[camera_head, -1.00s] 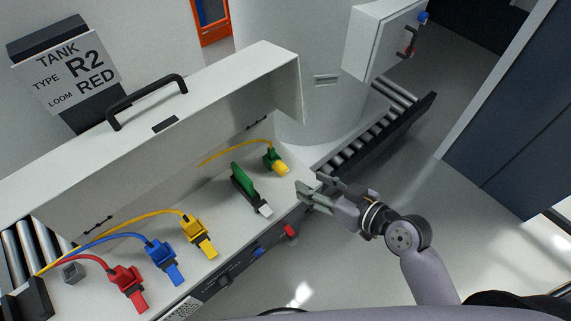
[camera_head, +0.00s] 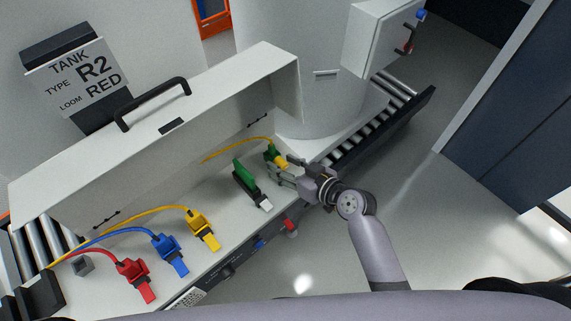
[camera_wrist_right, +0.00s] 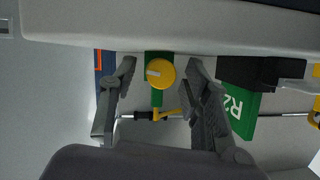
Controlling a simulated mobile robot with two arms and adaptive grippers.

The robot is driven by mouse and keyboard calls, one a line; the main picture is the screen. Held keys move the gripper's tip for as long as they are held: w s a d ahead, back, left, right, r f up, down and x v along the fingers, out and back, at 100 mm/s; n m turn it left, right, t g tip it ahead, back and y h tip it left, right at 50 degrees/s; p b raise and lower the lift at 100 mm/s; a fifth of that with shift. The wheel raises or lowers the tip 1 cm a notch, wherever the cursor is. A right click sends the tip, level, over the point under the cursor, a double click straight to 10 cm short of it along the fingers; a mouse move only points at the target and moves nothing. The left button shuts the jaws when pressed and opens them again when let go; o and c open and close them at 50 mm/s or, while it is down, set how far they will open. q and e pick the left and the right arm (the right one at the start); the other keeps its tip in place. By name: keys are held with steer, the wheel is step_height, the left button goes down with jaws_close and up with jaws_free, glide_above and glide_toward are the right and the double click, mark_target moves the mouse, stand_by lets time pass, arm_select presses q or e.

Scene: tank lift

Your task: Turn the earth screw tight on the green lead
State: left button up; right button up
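The earth screw is a round yellow knob (camera_wrist_right: 160,73) with a pale mark, set on a green block (camera_wrist_right: 158,97) in the right wrist view. In the head view the green connector (camera_head: 271,152) with its yellow end sits at the right end of the open box, a yellow lead (camera_head: 236,143) running to it. My right gripper (camera_head: 279,172) is beside it; in the wrist view its fingers (camera_wrist_right: 162,75) are spread on either side of the knob, with gaps on both sides. My left gripper is not in view.
A green-handled black piece (camera_head: 246,181) stands left of my right gripper, close by. Yellow (camera_head: 201,229), blue (camera_head: 168,254) and red (camera_head: 134,279) plugs sit along the box to the left. The raised lid (camera_head: 160,128) stands behind. A roller track (camera_head: 374,135) lies to the right.

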jaws_close()
steer(key=shift+f, duration=0.1)
steer(key=shift+m+y+b, duration=0.3)
steer(key=shift+m+b, duration=0.1)
stand_by(0.3)
steer(key=shift+o, duration=0.4)
jaws_free()
steer(key=v, duration=1.2)
steer(key=shift+r, duration=0.25)
steer(key=shift+w+f, duration=0.1)
steer(key=shift+w, duration=0.05)
